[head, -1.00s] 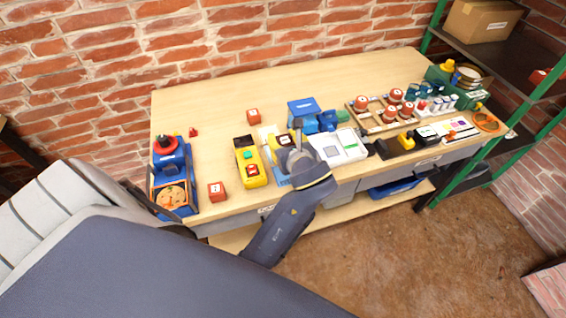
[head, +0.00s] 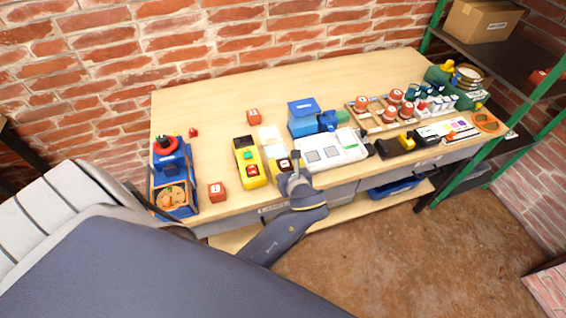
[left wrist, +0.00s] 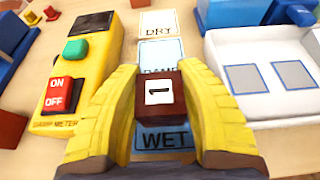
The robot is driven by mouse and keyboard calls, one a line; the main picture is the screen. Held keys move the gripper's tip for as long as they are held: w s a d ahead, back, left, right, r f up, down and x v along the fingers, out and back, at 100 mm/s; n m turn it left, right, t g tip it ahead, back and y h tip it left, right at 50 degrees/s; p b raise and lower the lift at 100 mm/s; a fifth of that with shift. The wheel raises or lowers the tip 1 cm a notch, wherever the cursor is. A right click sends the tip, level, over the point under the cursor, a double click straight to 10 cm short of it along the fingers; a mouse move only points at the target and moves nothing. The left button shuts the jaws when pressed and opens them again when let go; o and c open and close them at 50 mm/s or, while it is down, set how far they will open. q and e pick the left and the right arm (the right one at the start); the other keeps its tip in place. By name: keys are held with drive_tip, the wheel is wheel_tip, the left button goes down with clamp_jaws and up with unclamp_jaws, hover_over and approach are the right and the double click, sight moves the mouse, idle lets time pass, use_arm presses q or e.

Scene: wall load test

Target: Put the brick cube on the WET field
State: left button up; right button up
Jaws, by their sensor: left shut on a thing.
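My left gripper (head: 290,166) has its yellow fingers (left wrist: 160,95) shut on a dark red-brown brick cube (left wrist: 160,94) with a white "1" label on top. The word WET shows below the cube in the wrist view. I cannot tell whether the cube touches the field. The light blue DAMP field (left wrist: 161,52) lies behind, partly hidden by the cube, and the white DRY field (left wrist: 158,22) is farther back. My right gripper is not in view.
The yellow damp meter (head: 250,163) stands left of the strip. A white tray (head: 345,156) with grey squares is on its right. Other brick cubes stand at the back (head: 253,116) and front left (head: 217,191).

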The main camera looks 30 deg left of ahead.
use_arm(q)
drive_tip(key=shift+f, duration=0.2)
drive_tip(key=o, duration=1.3)
drive_tip(key=shift+c, duration=0.2)
drive_tip(key=shift+d+r, duration=0.1)
drive_tip(key=shift+r, duration=0.1)
drive_tip(key=v, duration=1.2)
